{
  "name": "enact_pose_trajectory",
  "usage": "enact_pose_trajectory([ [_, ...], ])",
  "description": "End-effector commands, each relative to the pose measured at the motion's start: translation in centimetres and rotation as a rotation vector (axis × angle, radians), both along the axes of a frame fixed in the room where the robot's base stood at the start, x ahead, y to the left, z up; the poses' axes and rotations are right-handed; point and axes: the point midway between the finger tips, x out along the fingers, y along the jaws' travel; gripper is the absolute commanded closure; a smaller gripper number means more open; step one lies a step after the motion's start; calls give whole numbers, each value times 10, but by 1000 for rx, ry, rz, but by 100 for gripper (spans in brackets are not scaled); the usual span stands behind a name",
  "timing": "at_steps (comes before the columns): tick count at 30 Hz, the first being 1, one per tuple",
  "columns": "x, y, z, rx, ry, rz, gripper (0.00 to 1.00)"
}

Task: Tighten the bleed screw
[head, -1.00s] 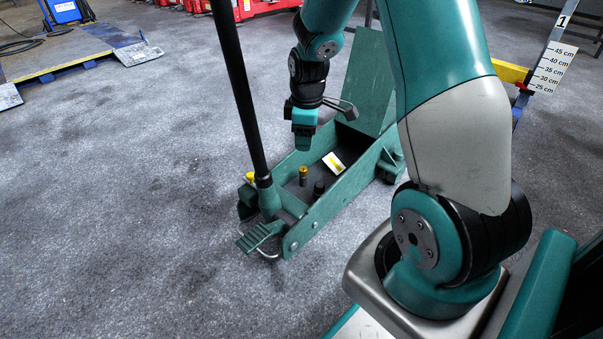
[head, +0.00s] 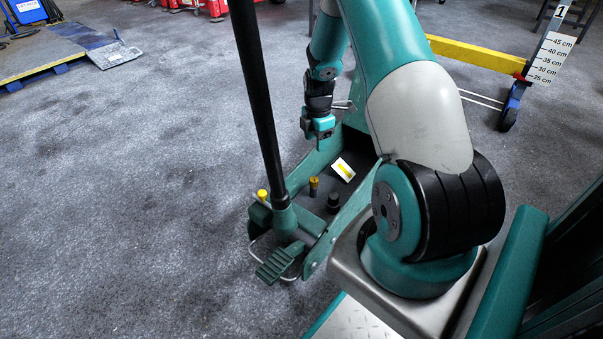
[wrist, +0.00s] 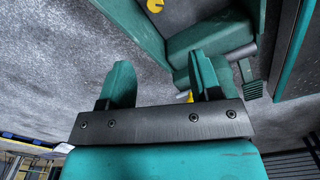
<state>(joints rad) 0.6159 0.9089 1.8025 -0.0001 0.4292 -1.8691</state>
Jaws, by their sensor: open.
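The green trolley jack (head: 309,258) stands on the floor with its tall black handle (head: 258,95) upright. In its open body are a brass-coloured fitting with a yellowish top (head: 314,187) and a shorter black fitting (head: 333,203). A yellow knob (head: 262,195) sits at its left side. I cannot tell for sure which is the bleed screw. My gripper (head: 318,135) is above the jack body, behind and above the brass fitting, pointing down. In the wrist view my gripper (wrist: 160,82) has its fingers apart with nothing held between them.
A white-and-yellow label (head: 343,169) lies inside the jack body. The black handle rises left of my arm. A green pedal (head: 279,262) sticks out at the front. A yellow beam (head: 475,54) and a height scale (head: 551,58) stand at the back right. Floor to the left is clear.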

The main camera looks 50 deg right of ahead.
Motion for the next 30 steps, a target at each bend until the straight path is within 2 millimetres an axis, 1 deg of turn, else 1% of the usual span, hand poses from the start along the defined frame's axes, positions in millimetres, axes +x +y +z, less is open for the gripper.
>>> enact_pose_trajectory([
  [4,0,0,-8,1,2,6,42],
  [7,1,1,-22,2,3,8,42],
  [11,1,3,-50,2,3,10,42],
  [12,1,3,-60,2,3,10,42],
  [21,0,1,-129,2,3,7,42],
  [24,0,1,-148,2,2,6,42],
  [27,0,0,-162,1,2,5,42],
  [30,0,0,-171,2,2,5,42],
])
